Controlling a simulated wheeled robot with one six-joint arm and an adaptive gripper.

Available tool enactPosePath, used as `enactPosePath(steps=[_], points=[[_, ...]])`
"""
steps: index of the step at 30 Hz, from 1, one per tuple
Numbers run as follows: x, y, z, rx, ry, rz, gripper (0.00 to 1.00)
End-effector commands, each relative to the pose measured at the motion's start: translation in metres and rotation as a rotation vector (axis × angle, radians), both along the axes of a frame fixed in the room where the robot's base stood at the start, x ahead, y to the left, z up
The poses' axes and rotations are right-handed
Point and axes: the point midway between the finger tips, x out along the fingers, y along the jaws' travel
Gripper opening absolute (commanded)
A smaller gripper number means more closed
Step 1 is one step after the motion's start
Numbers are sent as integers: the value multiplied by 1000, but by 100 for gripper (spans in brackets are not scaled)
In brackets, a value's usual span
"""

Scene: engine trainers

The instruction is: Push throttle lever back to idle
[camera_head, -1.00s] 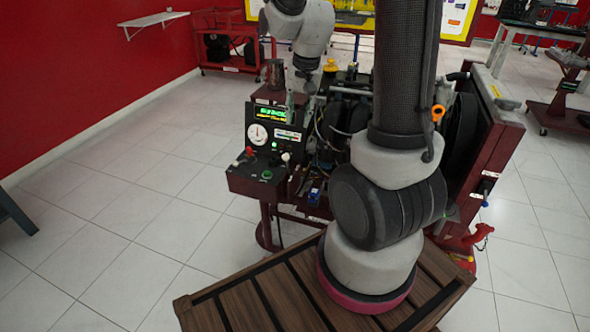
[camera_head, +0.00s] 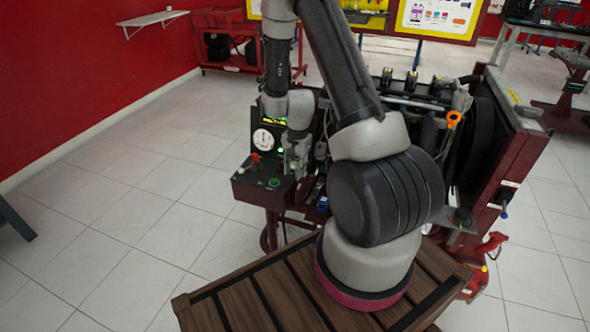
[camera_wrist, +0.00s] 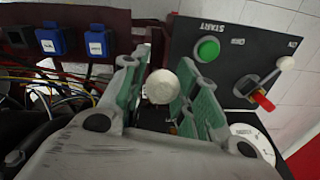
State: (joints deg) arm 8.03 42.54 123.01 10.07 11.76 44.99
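A round white knob (camera_wrist: 162,87), apparently the throttle lever's, sits between the green-padded fingers of my gripper (camera_wrist: 160,95) in the wrist view. The fingers are apart, one on each side of the knob; I cannot tell whether either touches it. The lever's shaft is mostly hidden. In the head view my gripper (camera_head: 290,168) points down at the right side of the control box (camera_head: 255,190) and hides the knob.
The panel carries a green START button (camera_wrist: 207,49), a red switch (camera_wrist: 262,101) and a lever with a small white tip (camera_wrist: 286,63). Blue connectors (camera_wrist: 97,44) and loose wires lie at left. A round gauge (camera_head: 263,138) stands behind the box. The engine's hoses are close by.

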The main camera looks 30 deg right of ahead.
Motion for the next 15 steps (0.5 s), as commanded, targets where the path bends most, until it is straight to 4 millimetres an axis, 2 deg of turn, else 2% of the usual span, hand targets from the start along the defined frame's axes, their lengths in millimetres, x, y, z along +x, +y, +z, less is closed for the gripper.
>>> enactPosePath(steps=[3, 10, 15], points=[[0, 0, -6, -1, 1, 2, 30], [0, 0, -6, 0, 0, 2, 30], [0, 0, -6, 0, 0, 2, 0]])
